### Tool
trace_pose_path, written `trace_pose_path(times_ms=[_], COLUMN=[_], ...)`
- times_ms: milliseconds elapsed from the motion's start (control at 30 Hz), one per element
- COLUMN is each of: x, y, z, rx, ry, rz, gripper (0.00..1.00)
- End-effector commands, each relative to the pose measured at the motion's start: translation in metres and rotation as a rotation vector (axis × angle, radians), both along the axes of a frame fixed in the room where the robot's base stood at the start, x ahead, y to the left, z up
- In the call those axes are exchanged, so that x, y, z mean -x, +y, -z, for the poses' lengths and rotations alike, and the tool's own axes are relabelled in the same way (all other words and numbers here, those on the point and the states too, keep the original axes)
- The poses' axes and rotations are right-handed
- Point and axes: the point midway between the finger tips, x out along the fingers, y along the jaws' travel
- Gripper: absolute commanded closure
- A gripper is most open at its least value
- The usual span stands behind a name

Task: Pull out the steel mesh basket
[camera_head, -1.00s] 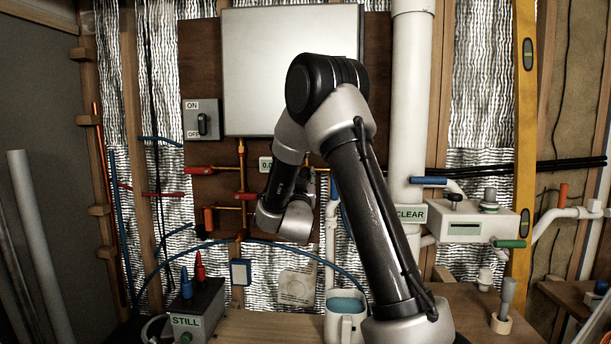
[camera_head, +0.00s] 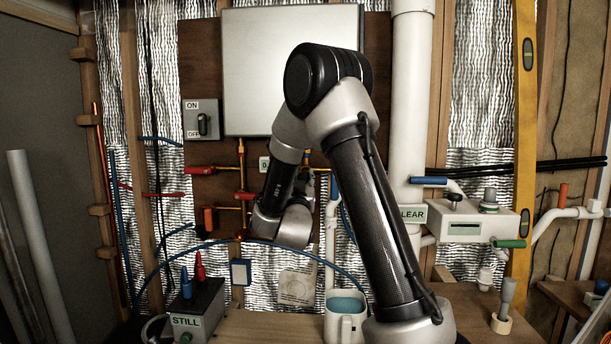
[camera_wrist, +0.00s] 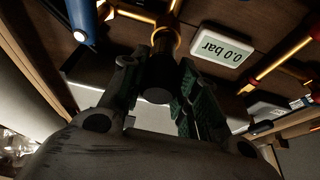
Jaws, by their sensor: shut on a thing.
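In the wrist view my gripper (camera_wrist: 160,76) has its two fingers, with dark green pads, closed around a dark cylindrical piece (camera_wrist: 157,92). This piece sits at a brass ring (camera_wrist: 164,42) on the pipework. I cannot make out any steel mesh, so I cannot tell whether the basket is inside or attached to the dark piece. In the head view my arm hides the gripper and what it holds.
A pressure display reading 0.0 bar (camera_wrist: 222,50) and brass pipes (camera_wrist: 285,62) are close by. A blue-handled part (camera_wrist: 82,20) is at upper left. Below the panel stand a white jug (camera_head: 345,318) and a grey box marked STILL (camera_head: 195,312).

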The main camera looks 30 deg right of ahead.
Motion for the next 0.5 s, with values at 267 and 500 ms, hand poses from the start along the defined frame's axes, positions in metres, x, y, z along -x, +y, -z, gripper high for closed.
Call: trace_pose_path(times_ms=[267,500], x=[0.014,0.026], y=[0.01,0.017], z=[-0.001,0.0], rx=[0.001,0.0], ry=[-0.002,-0.001], rz=[-0.001,0.0], gripper=[1.0,1.0])
